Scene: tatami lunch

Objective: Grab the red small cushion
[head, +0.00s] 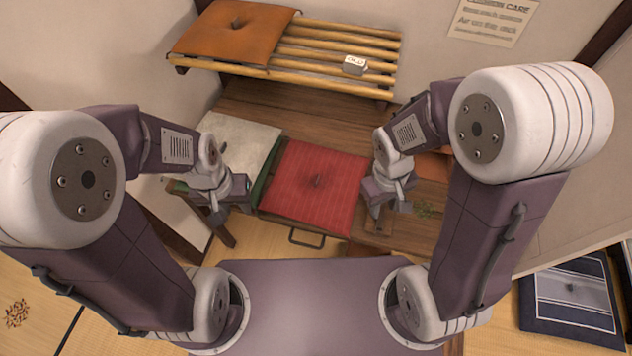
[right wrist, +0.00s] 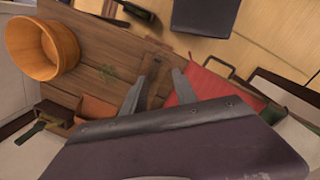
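The red small cushion (head: 315,187) lies flat on the wooden bench top in the middle of the head view, with a tuft at its centre. My left gripper (head: 216,212) is beside its left edge, and its finger gap is not clear. My right gripper (head: 388,212) is just right of the cushion. Part of the cushion is hidden behind that finger and the gripper body.
A pale cushion (head: 238,143) with a green edge lies left of the red one. An orange cushion (head: 232,30) and a small white block (head: 354,65) are on the slatted rack. A wooden bucket (right wrist: 42,48) stands nearby. A blue cushion (head: 570,292) lies at lower right.

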